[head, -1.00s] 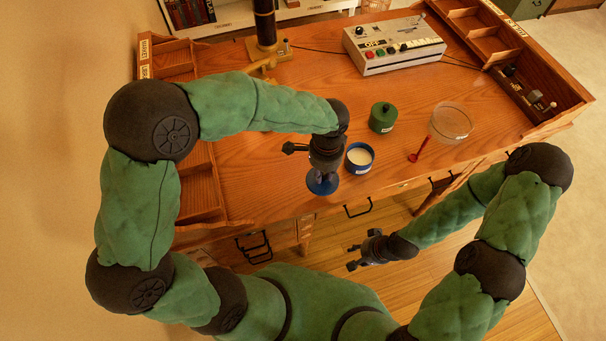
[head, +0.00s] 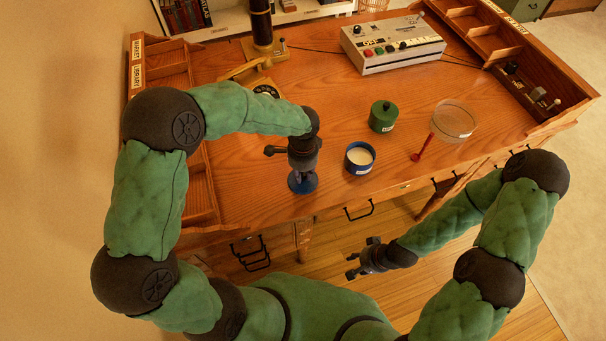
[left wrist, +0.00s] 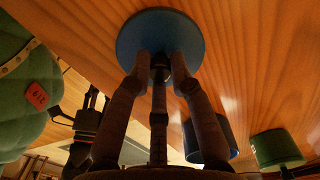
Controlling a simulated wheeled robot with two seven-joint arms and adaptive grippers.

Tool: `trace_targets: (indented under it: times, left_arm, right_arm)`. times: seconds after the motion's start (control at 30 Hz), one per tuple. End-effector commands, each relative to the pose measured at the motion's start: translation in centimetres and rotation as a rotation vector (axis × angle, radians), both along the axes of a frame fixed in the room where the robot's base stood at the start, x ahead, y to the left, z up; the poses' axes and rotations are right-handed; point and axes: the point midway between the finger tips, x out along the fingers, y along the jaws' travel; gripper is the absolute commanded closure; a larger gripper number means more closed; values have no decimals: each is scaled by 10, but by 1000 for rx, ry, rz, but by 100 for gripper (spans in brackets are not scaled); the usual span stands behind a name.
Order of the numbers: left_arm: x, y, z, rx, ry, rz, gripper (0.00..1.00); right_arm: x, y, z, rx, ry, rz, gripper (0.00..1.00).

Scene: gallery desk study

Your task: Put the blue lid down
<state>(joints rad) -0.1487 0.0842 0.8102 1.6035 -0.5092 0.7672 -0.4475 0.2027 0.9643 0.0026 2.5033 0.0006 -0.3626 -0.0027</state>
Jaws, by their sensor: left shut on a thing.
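The blue lid (head: 303,183) is a round disc held under my left gripper (head: 303,170), near the desk's front edge. In the left wrist view the fingers of my left gripper (left wrist: 160,72) are shut on the middle of the blue lid (left wrist: 160,30). I cannot tell whether the lid touches the desk top. An open blue pot (head: 360,158) with pale contents stands to the right of the lid, apart from it; it also shows in the left wrist view (left wrist: 212,140). My right gripper (head: 354,260) is open and empty, in front of the desk.
A green lidded pot (head: 383,116), a clear dish (head: 453,121) and a red spoon (head: 422,147) are on the desk to the right. A control box (head: 393,46) stands at the back. A brass instrument (head: 262,45) stands back left. Bare desk (head: 330,110) lies behind the lid.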

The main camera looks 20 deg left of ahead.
Motion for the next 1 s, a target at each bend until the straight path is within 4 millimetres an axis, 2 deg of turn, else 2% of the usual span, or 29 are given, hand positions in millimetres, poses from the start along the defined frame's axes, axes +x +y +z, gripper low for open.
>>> trace_targets:
  times: [0.33, 0.37, 0.4, 0.43, 0.77, 0.87, 1.0]
  left_arm:
    - [1, 0, -2, 0, -1, 1, 100]
    - [1, 0, -1, 0, -2, 1, 70]
    - [1, 0, -1, 0, -1, 1, 59]
    - [1, 0, -1, 0, -1, 1, 55]
    - [1, 0, 0, 0, -2, 1, 55]
    - [1, 0, 7, 0, -4, 1, 55]
    - [2, 0, 28, -1, -6, 0, 55]
  right_arm:
    - [0, 0, -1, 0, -1, 0, 60]
    - [0, 0, 0, 0, -1, 0, 60]
    - [0, 0, 0, 0, -1, 0, 60]
    - [0, 0, 0, 0, -1, 0, 60]
    - [0, 0, 1, 0, -1, 0, 60]
    - [0, 0, 4, 0, -1, 0, 60]
    - [0, 0, 13, 0, -1, 0, 60]
